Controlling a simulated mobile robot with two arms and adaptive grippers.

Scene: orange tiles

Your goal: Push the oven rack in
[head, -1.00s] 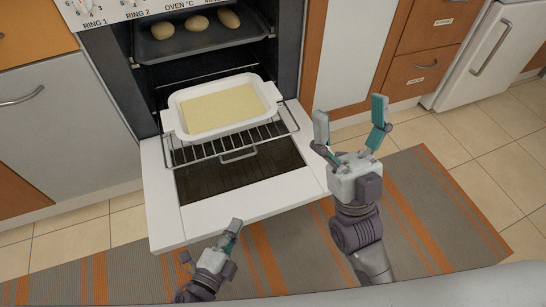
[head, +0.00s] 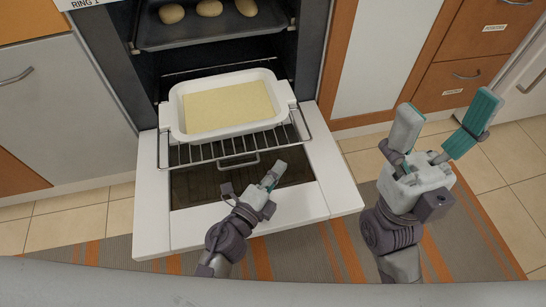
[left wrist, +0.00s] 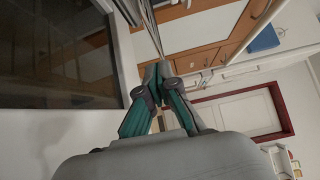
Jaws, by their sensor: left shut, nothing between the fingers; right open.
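The oven rack (head: 183,155) is a wire grid pulled out over the lowered oven door (head: 152,215), with a small wire handle at its front. A white baking dish (head: 270,80) with a flat yellow filling sits on the rack. My left gripper (head: 275,174) is shut and empty, over the door just in front of the rack's handle; I cannot tell whether it touches. In the left wrist view, its closed fingers (left wrist: 160,70) point toward thin metal wires. My right gripper (head: 443,125) is open and empty, to the right of the door.
A dark tray (head: 215,35) with several potato-like items is on the upper oven level. Cabinets flank the oven, with drawers (head: 465,70) at right. A striped rug (head: 330,245) covers the floor in front.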

